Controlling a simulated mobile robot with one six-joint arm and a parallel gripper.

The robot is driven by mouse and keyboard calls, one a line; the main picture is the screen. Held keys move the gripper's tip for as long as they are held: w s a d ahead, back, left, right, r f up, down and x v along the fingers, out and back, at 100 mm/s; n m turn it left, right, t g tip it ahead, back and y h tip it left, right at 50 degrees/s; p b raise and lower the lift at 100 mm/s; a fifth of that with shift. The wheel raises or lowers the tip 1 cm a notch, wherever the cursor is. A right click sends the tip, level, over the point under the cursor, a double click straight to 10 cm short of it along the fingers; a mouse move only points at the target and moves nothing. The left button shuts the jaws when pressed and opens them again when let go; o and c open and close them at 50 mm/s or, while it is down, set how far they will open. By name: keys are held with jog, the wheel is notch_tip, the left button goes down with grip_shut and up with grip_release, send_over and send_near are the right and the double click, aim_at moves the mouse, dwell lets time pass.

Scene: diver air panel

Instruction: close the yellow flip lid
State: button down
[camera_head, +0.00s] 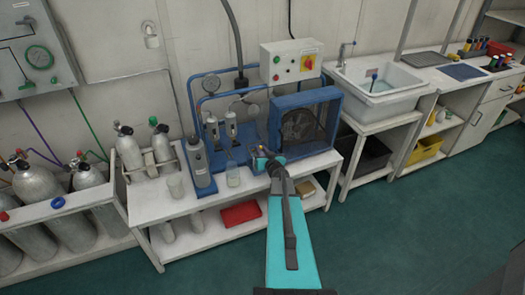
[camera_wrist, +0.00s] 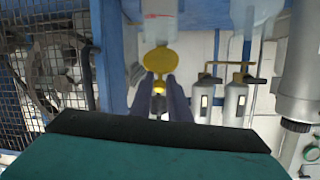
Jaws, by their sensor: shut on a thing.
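The yellow flip lid (camera_wrist: 161,62) shows in the wrist view as a round yellow disc below a translucent container (camera_wrist: 159,22) in the picture. My gripper (camera_wrist: 160,83) is at the lid, its two dark fingers on either side of a small yellow part just below the disc. It is shut on that part, which looks joined to the lid; the fingers partly hide the contact. I cannot tell the lid's exact angle. In the head view my gripper (camera_head: 262,155) is in front of the blue panel, with a speck of yellow at its tip.
A blue fan housing (camera_head: 304,122) stands right of my gripper. A grey cylinder (camera_head: 199,166) and a clear jar (camera_head: 233,177) stand to its left on the white bench (camera_head: 160,205). Grey filter bowls (camera_wrist: 238,103) are close by in the wrist view. The floor in front is clear.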

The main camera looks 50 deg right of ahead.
jog(key=shift+s+d+r, duration=0.15)
jog(key=shift+d+r, duration=0.05)
jog(key=shift+d, duration=0.1)
jog(key=c, duration=1.8)
grip_release()
jog(key=shift+s, duration=0.1)
jog(key=shift+a, duration=0.2)
jog(key=shift+b+v, duration=0.95)
jog(key=shift+v, duration=5.85)
